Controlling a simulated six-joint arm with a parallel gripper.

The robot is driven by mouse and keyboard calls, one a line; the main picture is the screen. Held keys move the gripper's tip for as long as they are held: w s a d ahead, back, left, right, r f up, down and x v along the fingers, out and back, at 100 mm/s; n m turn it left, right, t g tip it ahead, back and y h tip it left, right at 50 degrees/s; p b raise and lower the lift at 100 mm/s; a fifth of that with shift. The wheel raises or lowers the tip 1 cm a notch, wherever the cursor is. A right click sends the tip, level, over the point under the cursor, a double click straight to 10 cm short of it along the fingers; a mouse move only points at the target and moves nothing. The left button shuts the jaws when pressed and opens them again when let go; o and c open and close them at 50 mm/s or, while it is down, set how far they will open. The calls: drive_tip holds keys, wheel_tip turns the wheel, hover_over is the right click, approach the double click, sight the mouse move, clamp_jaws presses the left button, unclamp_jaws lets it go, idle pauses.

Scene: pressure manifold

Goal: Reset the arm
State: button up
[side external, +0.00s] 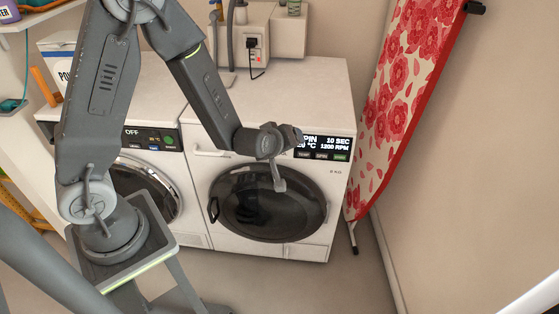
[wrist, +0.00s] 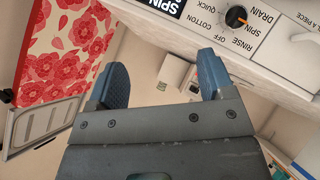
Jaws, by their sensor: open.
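My gripper (side external: 280,178) hangs in front of the right washing machine (side external: 325,200), just below its control panel and above the round dark door. In the wrist view my gripper (wrist: 162,80) shows two blue-padded fingers spread wide apart with nothing between them. The machine's dial (wrist: 236,16) is black with an orange mark and sits beyond the fingers at the top; its labels appear upside down. In the side view the dial is hidden behind my wrist. The lit display (side external: 323,147) shows spin, 10 sec and 1200 rpm.
A left machine (side external: 150,170) shows OFF on its panel. A red floral ironing board (side external: 405,85) leans at the right wall. A socket box with a plug (side external: 252,45) and hoses stand behind the machines. The floor in front right is clear.

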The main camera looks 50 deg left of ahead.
drive_tip(key=s+d+r+m+h, duration=0.3)
drive_tip(key=d+r+m+h, duration=0.1)
drive_tip(key=r, duration=0.5)
drive_tip(key=s+r+m+g, duration=0.2)
drive_tip(key=s+r+m, duration=0.2)
drive_tip(key=s, duration=0.6)
drive_tip(key=s+r+m+g, duration=0.2)
drive_tip(key=s+r+m, duration=0.2)
drive_tip(key=s, duration=0.5)
wheel_tip(320, 180, up, 2)
drive_tip(key=shift+s+d+m, duration=0.25)
drive_tip(key=shift+s+m, duration=0.1)
drive_tip(key=shift+m, duration=0.05)
